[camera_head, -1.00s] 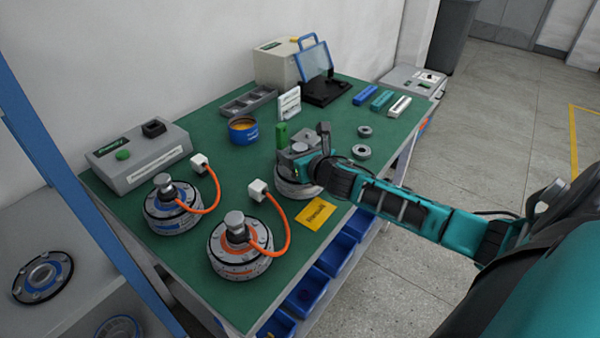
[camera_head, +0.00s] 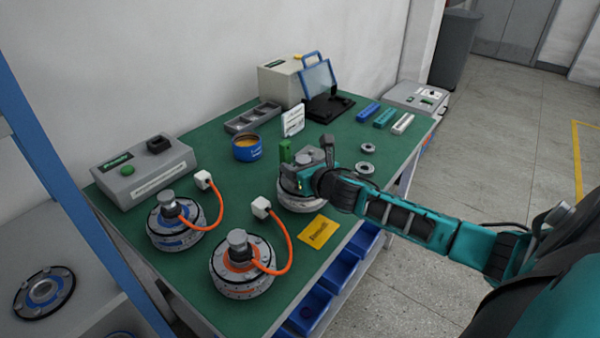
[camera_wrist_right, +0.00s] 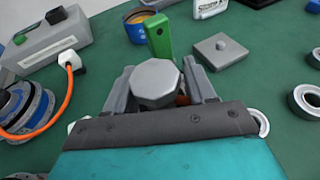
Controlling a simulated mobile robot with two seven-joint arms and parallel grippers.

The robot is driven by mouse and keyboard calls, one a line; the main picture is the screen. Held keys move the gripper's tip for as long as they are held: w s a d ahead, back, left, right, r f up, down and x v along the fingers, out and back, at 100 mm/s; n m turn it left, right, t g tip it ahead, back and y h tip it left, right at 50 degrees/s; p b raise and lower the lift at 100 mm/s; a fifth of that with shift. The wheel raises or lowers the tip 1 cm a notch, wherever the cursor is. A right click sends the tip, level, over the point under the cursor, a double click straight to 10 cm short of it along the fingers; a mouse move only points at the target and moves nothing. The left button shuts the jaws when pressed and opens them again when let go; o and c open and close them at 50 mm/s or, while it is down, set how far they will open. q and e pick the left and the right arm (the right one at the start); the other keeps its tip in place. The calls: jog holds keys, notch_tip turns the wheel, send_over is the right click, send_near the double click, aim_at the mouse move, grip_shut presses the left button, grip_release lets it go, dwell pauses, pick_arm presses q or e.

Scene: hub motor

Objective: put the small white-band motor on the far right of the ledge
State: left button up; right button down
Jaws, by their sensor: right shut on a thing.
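The white-band motor (camera_head: 298,204) is at the middle of the green workbench, mostly covered by my right gripper (camera_head: 309,165). In the right wrist view its grey faceted top (camera_wrist_right: 157,82) sits between the two fingers, and bits of its pale rim (camera_wrist_right: 262,122) show beside the wrist. My right gripper (camera_wrist_right: 160,90) is shut on this motor. I cannot tell whether the motor touches the bench. A grey ledge (camera_head: 92,262) at the left holds a blue-ringed motor part (camera_head: 44,292). My left gripper is not in view.
A blue-banded motor (camera_head: 173,222) and an orange-banded motor (camera_head: 241,266), both with orange cables, stand at left. A yellow card (camera_head: 318,232) lies in front. A green block (camera_head: 285,152) stands close behind the gripper. A blue post (camera_head: 75,185) rises between bench and ledge.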

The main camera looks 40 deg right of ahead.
notch_tip(320, 180, up, 7)
jog(key=shift+w+r+p, duration=0.1)
jog(key=shift+p, duration=0.7)
notch_tip(320, 180, up, 12)
jog(key=shift+s, duration=0.2)
